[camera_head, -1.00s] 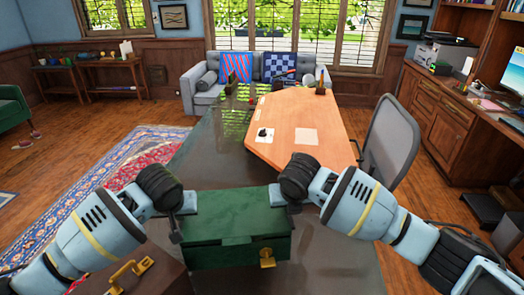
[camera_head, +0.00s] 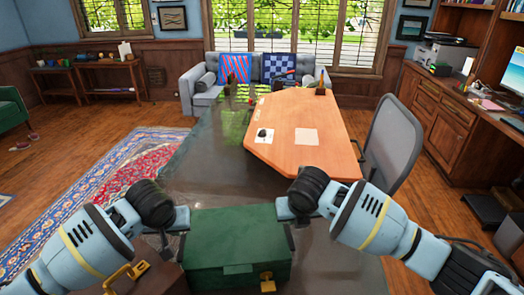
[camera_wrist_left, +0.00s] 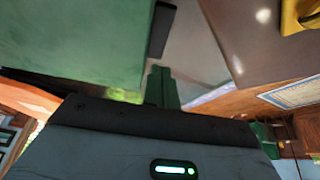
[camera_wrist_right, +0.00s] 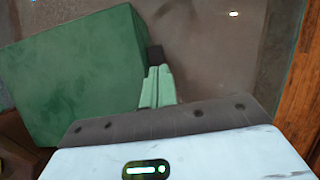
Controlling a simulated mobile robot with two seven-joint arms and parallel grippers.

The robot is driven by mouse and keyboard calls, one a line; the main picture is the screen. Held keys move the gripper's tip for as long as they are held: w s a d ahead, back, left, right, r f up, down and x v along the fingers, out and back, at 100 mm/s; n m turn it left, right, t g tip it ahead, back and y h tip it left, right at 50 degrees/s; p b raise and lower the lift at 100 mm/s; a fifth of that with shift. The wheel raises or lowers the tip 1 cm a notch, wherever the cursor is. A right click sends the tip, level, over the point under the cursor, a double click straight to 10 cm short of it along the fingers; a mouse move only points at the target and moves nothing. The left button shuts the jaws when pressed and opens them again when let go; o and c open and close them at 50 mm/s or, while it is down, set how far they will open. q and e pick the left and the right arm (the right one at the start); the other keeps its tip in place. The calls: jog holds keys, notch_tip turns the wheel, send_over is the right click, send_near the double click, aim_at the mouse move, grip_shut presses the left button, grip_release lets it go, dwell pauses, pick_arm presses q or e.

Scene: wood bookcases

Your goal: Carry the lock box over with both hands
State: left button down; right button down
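The green lock box (camera_head: 237,248), with a gold latch (camera_head: 267,282) on its near face, is low in the middle of the head view over the dark glossy table (camera_head: 205,180). I cannot tell whether it rests on the table. My left gripper (camera_head: 166,246) is at its left side and my right gripper (camera_head: 290,237) at its right side. In the left wrist view the fingers (camera_wrist_left: 161,40) are together beside the box wall (camera_wrist_left: 75,40). In the right wrist view the fingers (camera_wrist_right: 156,65) are together beside the box (camera_wrist_right: 75,75). Contact is unclear.
A brown case (camera_head: 165,275) with a gold handle (camera_head: 128,275) is at the lower left. An orange desk top (camera_head: 300,140) lies beyond the box, with a grey chair (camera_head: 392,140) at its right. The dark table ahead of the box is clear.

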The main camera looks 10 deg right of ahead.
pick_arm(q)
jog(key=c, duration=2.2)
grip_release()
jog(key=shift+a+f, duration=0.15)
jog(key=shift+a, duration=0.2)
pick_arm(e)
jog(key=shift+d+f, duration=0.1)
jog(key=shift+d, duration=0.2)
pick_arm(q)
jog(key=c, duration=1.7)
grip_release()
pick_arm(e)
jog(key=c, duration=2.2)
grip_release()
pick_arm(q)
jog(key=shift+a, duration=0.1)
pick_arm(e)
jog(key=c, duration=1.7)
grip_release()
jog(key=shift+d+f, duration=0.1)
pick_arm(q)
jog(key=v, duration=1.2)
pick_arm(e)
jog(key=v, duration=1.2)
pick_arm(q)
jog(key=shift+f, duration=0.1)
